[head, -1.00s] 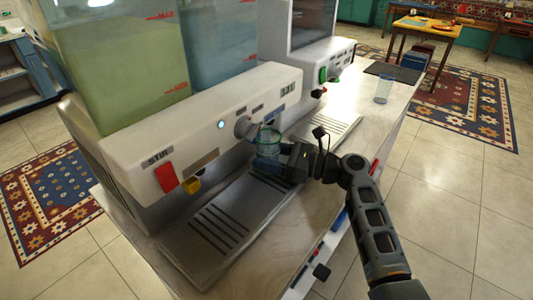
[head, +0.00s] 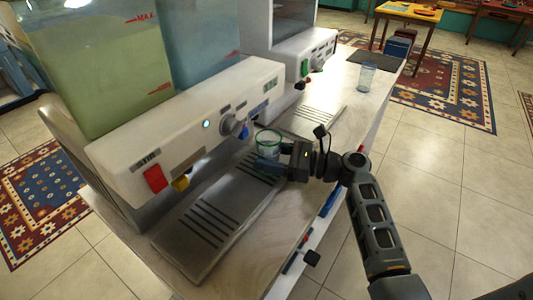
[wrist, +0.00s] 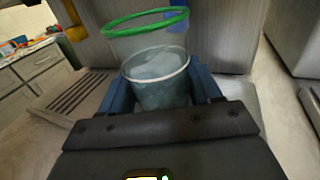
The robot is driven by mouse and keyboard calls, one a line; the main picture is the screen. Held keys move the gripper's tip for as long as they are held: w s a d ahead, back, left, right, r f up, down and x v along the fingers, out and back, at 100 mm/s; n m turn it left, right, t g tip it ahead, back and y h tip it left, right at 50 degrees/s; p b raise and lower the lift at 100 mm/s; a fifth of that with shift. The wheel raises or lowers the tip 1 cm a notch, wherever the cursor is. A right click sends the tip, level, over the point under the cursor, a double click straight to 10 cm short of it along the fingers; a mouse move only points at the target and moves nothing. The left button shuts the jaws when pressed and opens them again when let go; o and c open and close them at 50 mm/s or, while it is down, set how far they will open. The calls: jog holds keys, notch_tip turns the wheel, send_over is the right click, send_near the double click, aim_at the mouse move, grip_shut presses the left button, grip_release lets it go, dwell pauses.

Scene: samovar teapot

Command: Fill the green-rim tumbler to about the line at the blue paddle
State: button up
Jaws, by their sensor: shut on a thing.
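The clear green-rim tumbler (head: 268,147) is in my gripper (head: 283,160), in front of the near dispenser (head: 190,125) and above its drip tray's right end. In the wrist view the tumbler (wrist: 157,60) stands about upright between the two blue fingers (wrist: 165,95). Pale bluish liquid seems to fill its lower part, up to about a white ring around its middle. I cannot tell the ring from the liquid's surface.
A red STIR paddle (head: 155,179) and a yellow paddle (head: 180,182) are further left on the dispenser. The slotted drip tray (head: 205,222) lies below. A second dispenser with a green paddle (head: 305,68) and another clear tumbler (head: 367,76) stand further back on the counter.

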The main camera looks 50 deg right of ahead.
dwell(0.5)
jog(key=s+p, duration=0.4)
jog(key=s, duration=0.4)
jog(key=shift+s+d, duration=0.15)
jog(key=shift+s, duration=0.85)
